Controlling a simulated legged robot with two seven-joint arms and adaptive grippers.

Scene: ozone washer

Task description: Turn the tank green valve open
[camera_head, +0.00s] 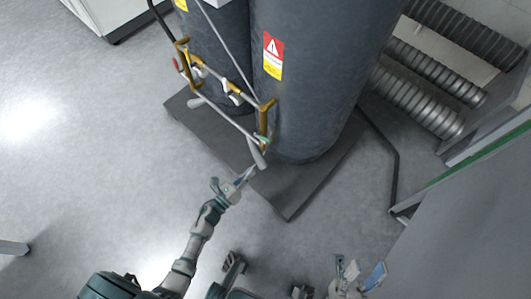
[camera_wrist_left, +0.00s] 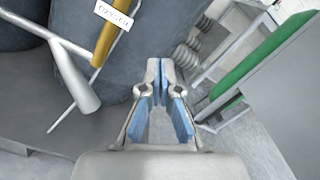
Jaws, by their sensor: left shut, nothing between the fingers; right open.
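A small green valve part (camera_head: 263,140) sits at the lower right end of the pipework in front of the large dark tank (camera_head: 325,75). A grey handle-like piece (camera_head: 257,153) hangs just below it, and a similar grey piece (camera_wrist_left: 76,78) shows at left in the left wrist view. My left gripper (camera_head: 248,174) is just below this handle, shut and empty. In the left wrist view its blue-padded fingers (camera_wrist_left: 154,72) point past the handle, to its right, without holding it. My right gripper (camera_head: 358,272) is open and empty at the bottom right.
A second tank (camera_head: 215,40) stands behind the brass-coloured pipe fittings (camera_head: 184,55). Both tanks stand on a dark platform (camera_head: 290,195). Ribbed ducts (camera_head: 425,110) and a grey panel (camera_head: 470,220) are at right.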

